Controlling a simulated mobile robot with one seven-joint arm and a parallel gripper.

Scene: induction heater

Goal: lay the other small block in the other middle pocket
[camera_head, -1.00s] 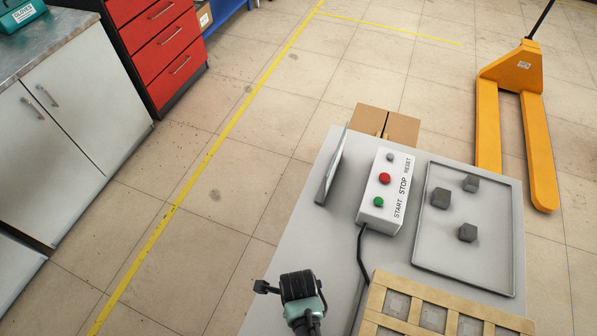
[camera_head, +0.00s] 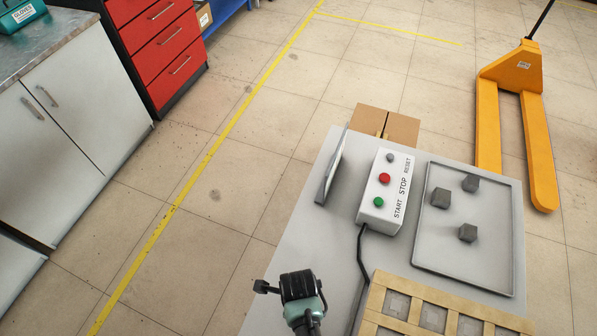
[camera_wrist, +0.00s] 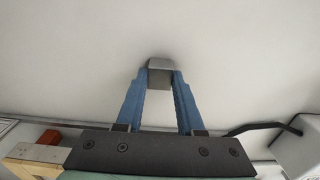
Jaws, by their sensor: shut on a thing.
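A small grey block (camera_wrist: 160,75) sits between the fingertips of my gripper (camera_wrist: 160,78) in the wrist view. The two blue fingers are shut on its sides, and a pale, plain surface lies behind it. The wooden frame with grey pockets (camera_head: 416,312) is at the bottom edge of the head view, partly cut off. I cannot tell which pockets are filled. In the head view my fingers and the held block are hidden.
A grey tray (camera_head: 440,255) holds three dark grey blocks, one of them here (camera_head: 467,233). The white START/STOP/RESET box (camera_head: 385,190) stands left of the tray, with a black cable (camera_head: 361,250). A thin upright panel (camera_head: 332,172) stands at the table's left edge.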

